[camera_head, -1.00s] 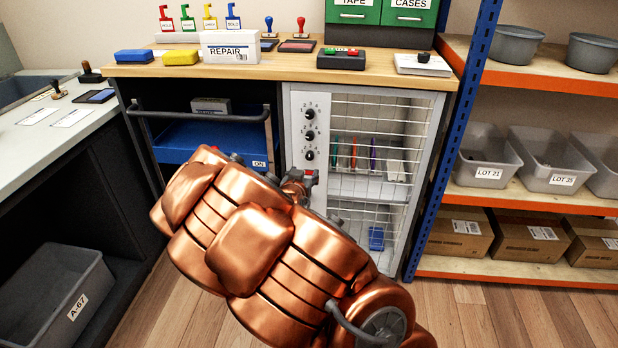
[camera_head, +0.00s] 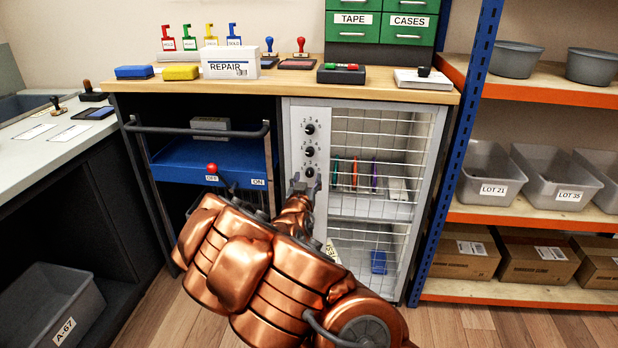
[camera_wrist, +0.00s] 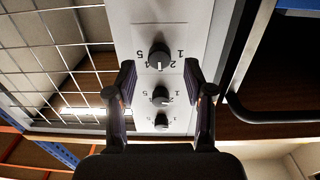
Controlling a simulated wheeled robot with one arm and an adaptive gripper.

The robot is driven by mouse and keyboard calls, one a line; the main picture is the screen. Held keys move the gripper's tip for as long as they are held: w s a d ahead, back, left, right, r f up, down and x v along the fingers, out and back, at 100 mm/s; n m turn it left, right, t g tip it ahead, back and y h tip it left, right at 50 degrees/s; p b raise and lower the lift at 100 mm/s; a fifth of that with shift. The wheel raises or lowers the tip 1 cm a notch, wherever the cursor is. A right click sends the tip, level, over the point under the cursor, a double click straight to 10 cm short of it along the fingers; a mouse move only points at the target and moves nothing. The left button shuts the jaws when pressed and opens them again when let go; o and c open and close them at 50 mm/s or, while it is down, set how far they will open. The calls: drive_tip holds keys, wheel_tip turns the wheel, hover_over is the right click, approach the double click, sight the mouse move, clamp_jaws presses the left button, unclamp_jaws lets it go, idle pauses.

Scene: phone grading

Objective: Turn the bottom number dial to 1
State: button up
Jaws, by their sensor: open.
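The bottom number dial (camera_head: 309,172) is a black knob, lowest of three on the grey cabinet's white panel. In the wrist view, which shows the panel upside down, the bottom dial (camera_wrist: 159,55) is nearest and largest. Its white mark points down in the picture, between the printed 4 and 2. My gripper (camera_wrist: 160,70) is open, with one finger on each side of the dial's column; contact with the bottom dial does not show. In the head view my gripper (camera_head: 299,184) is just below and left of that dial.
The middle dial (camera_head: 310,152) and top dial (camera_head: 310,129) sit close above. A wire-mesh door (camera_head: 375,125) is right of the panel. Left are a blue drawer (camera_head: 225,155) with a red knob (camera_head: 212,168) and a dark handle bar (camera_head: 190,130).

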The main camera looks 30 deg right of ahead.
sight(310, 172)
drive_tip(key=shift+x, duration=1.35)
clamp_jaws()
